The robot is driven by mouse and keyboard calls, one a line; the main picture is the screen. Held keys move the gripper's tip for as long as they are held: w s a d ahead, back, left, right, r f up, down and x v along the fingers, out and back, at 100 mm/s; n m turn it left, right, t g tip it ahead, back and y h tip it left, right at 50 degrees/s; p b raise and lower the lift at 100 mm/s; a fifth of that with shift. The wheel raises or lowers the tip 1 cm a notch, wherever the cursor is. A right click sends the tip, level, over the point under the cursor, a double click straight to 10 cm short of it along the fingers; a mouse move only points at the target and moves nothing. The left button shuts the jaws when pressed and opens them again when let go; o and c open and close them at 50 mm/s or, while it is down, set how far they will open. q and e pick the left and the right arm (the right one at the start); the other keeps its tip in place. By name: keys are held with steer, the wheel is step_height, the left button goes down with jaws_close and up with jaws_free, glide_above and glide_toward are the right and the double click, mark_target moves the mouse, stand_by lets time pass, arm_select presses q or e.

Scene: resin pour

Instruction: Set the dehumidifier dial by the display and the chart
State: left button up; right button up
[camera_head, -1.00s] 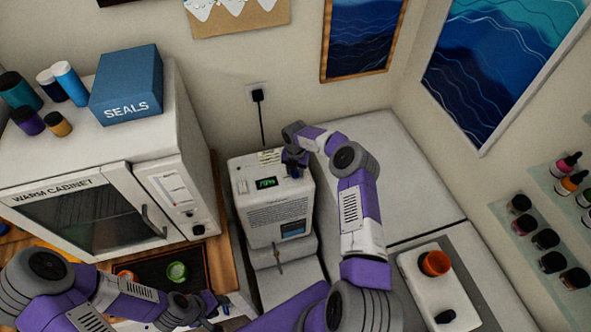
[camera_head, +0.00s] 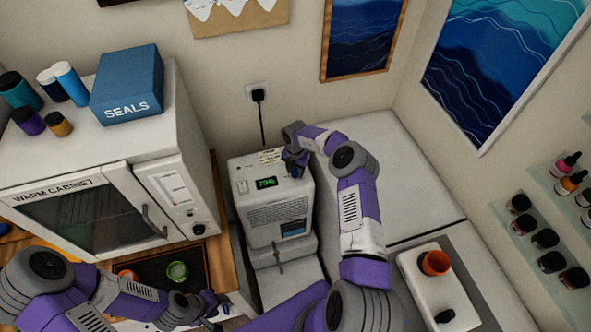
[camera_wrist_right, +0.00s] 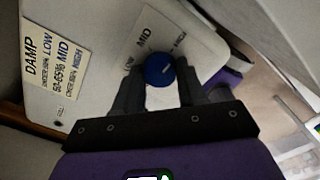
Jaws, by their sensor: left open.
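The white dehumidifier (camera_head: 278,215) stands by the back wall, its green display (camera_head: 265,183) seeming to read 70%. A chart headed DAMP (camera_wrist_right: 55,68) lists under 50% LOW, 50-65% MID and a HIGH line; it also shows on the machine's top (camera_head: 270,157). The blue dial (camera_wrist_right: 159,70) has LOW, MID and HIGH marks around it; its short white line tilts up-right, roughly toward HIGH. My left gripper (camera_head: 212,308) is open and empty at lower left.
The warm cabinet (camera_head: 100,195) stands left of the dehumidifier, with the SEALS box (camera_head: 127,85) and several bottles on top. A dark mat (camera_head: 160,268) with a green ring is below it. An orange cup (camera_head: 435,262) sits right. The white surface (camera_head: 385,170) right of the dehumidifier is clear.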

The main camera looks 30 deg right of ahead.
mark_target(296, 172)
steer(key=o, duration=0.4)
step_height(296, 172, up, 8)
steer(key=shift+f+b, duration=0.2)
steer(key=shift+b, duration=0.15)
stand_by(0.5)
